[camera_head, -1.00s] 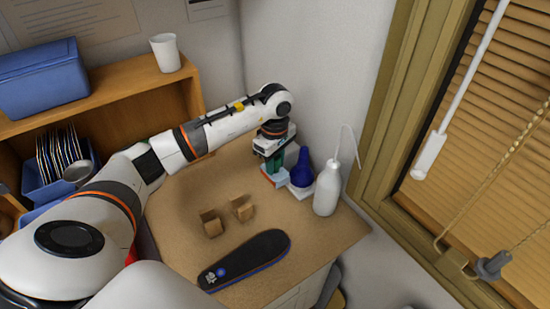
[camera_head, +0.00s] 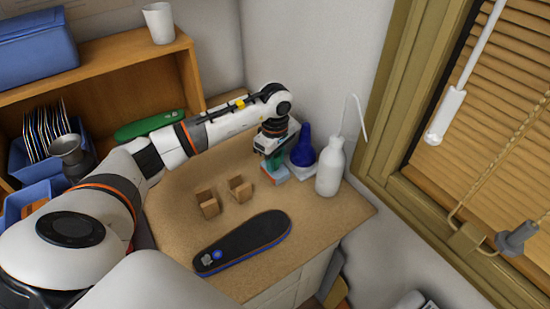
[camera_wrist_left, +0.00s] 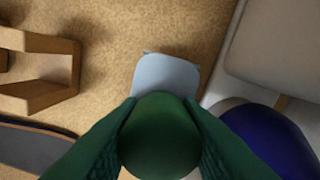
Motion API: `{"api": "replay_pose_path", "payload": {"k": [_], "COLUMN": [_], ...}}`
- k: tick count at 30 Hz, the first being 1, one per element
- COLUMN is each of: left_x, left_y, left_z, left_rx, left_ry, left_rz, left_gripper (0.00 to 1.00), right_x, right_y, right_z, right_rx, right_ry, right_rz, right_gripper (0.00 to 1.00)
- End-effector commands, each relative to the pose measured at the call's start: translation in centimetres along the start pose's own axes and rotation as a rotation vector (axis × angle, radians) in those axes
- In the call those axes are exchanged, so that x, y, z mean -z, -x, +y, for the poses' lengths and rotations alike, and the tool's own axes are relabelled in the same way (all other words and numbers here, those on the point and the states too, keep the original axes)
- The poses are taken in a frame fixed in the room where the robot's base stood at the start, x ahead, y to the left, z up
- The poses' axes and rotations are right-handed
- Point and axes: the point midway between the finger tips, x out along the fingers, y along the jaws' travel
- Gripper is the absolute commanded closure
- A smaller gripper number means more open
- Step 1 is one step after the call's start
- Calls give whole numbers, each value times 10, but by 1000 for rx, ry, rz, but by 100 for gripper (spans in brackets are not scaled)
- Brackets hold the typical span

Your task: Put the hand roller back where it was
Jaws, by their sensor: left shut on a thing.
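My left gripper (camera_head: 272,150) is at the back right of the table, pointing down. It is shut on the hand roller, whose rounded green end (camera_wrist_left: 160,138) shows between the green fingers in the left wrist view. The rest of the roller is mostly hidden by the fingers. A pale blue block with a red-orange side (camera_head: 275,177) is directly below the gripper; its pale top shows in the left wrist view (camera_wrist_left: 166,74). I cannot tell whether the roller touches it. My right gripper is not in view.
A blue bulb bottle (camera_head: 303,155) on a white base and a white wash bottle (camera_head: 330,168) stand close right of the gripper. Two wooden brackets (camera_head: 207,203) (camera_head: 240,190) and a dark insole (camera_head: 243,240) are nearer on the table. A wooden shelf (camera_head: 110,72) is at left.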

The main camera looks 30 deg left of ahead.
Motion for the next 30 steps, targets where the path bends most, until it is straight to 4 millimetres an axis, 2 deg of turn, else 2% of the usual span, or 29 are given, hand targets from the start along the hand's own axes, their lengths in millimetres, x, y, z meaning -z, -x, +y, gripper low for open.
{"api": "replay_pose_path", "payload": {"k": [30], "left_x": [0], "left_y": [-4], "left_z": [0], "left_rx": [2], "left_ry": [0], "left_rz": [0], "left_gripper": [91], "right_x": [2], "right_y": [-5], "right_z": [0], "right_rx": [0], "right_ry": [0], "right_rz": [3], "right_gripper": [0]}}
